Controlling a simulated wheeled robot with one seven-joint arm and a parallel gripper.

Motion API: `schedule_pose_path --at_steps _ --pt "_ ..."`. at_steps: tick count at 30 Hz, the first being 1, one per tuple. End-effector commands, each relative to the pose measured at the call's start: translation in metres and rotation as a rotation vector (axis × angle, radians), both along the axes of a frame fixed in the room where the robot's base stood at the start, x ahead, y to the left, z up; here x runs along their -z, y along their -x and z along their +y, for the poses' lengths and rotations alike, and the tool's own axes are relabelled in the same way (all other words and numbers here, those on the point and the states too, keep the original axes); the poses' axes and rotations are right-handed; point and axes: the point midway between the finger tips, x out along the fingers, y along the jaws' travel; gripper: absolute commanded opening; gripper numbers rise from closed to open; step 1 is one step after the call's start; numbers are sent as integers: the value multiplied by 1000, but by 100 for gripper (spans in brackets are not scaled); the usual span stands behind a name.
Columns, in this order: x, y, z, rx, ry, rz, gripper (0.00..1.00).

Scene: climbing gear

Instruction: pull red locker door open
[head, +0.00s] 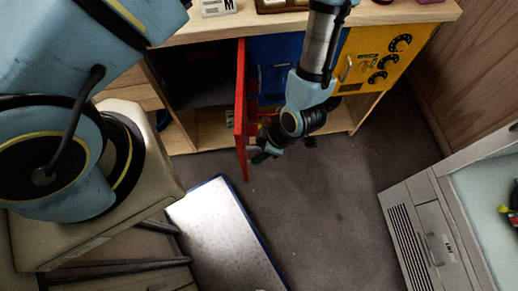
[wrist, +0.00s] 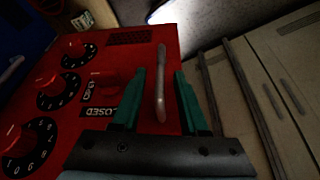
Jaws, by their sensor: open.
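The red locker door (head: 241,110) is seen nearly edge-on in the head view, swung out from the cabinet front. In the wrist view its red face (wrist: 140,53) fills the middle, with dials on the left and a "CLOSED" label. Its grey handle (wrist: 160,85) stands between the fingers of my gripper (wrist: 159,80). The fingers are open, one on each side of the handle, with gaps visible. In the head view my gripper (head: 264,150) is at the door's right side, low down, partly hidden by my wrist.
A blue locker door (head: 275,70) and a yellow locker door (head: 378,58) are to the right under the wooden top. A pale panel (head: 225,235) lies on the floor in front. A grey unit (head: 425,235) stands at the right. Dark floor between is clear.

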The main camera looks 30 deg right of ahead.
Motion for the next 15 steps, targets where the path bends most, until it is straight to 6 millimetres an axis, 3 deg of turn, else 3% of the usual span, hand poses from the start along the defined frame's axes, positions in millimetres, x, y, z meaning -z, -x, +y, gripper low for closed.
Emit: schedule_pose_path --at_steps 8,15 --pt "-11 3 -5 -2 3 -1 44" --pt "-54 14 -18 -2 6 0 44"
